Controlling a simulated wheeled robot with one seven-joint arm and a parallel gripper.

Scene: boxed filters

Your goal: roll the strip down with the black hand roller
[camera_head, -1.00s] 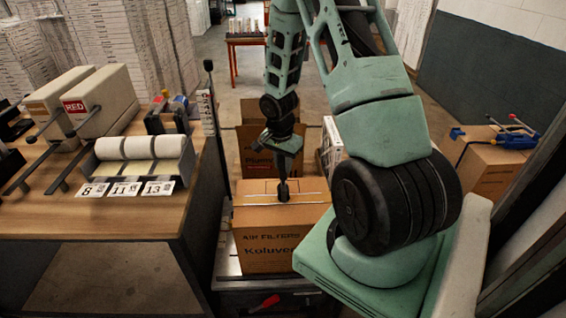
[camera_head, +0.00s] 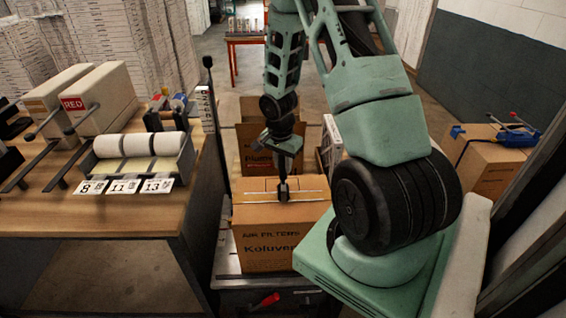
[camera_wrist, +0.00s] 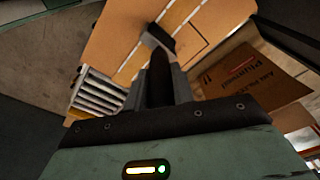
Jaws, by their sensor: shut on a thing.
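The Koluver air filter box (camera_head: 270,247) stands upright on a low grey surface in front of me. A thin pale strip (camera_head: 308,191) runs across its brown top; in the wrist view, pale lines cross the box top (camera_wrist: 112,42). My gripper (camera_head: 284,166) is above the box top, pointing down. In the wrist view my gripper (camera_wrist: 160,95) is shut on the black handle of the hand roller (camera_wrist: 160,38). The roller's head is at the box top, over the pale lines. Whether it presses on the strip is hard to tell.
A wooden bench (camera_head: 140,210) on the left holds white rolls (camera_head: 122,145), number labels and a RED box (camera_head: 98,100). Another open carton (camera_head: 258,150) stands behind the filter box. A carton (camera_head: 487,165) with blue tools is at the right.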

